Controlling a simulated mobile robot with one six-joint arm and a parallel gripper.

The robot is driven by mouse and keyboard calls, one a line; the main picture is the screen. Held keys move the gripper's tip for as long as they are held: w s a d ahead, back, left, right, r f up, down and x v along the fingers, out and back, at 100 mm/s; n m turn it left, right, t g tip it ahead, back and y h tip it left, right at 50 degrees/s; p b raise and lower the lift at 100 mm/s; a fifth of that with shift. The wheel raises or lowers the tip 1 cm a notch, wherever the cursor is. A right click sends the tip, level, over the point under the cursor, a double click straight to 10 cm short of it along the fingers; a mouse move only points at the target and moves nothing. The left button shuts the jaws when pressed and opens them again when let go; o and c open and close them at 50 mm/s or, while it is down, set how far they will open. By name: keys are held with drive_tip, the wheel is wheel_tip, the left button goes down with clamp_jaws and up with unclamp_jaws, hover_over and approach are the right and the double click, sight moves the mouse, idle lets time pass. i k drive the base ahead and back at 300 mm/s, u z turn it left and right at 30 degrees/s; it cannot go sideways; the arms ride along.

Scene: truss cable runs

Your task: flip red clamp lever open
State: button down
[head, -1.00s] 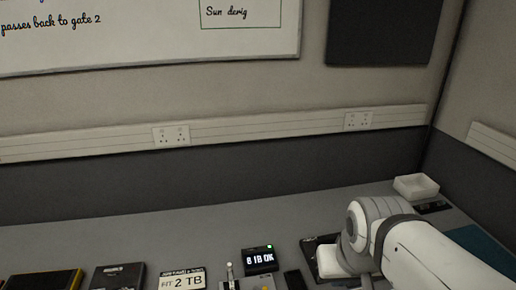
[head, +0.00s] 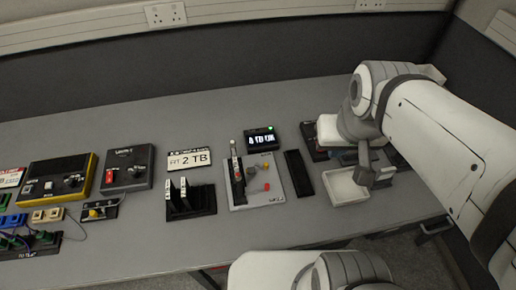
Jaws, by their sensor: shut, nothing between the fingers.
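A light grey plate (head: 277,193) on the bench carries a black strip with an upright, silver and red lever-like part (head: 235,158). A small red-tipped part (head: 266,187) lies low on the same plate, pointing right, beside a yellow-tipped part (head: 264,167). I cannot tell for sure which of the red parts is the clamp lever. My gripper (head: 367,178) is shut and empty, to the right of the plate and apart from it, above or beside a white tray. My arm hides part of the bench behind it.
The white tray (head: 343,192) stands near my gripper. A small display (head: 262,139) and a black block (head: 298,174) stand by the plate. The bench's back strip is clear.

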sight(267, 189)
drive_tip(key=z, duration=0.85)
drive_tip(key=k, duration=1.65)
drive_tip(key=u, duration=0.6)
drive_tip(key=i, duration=1)
drive_tip(key=u, duration=0.05)
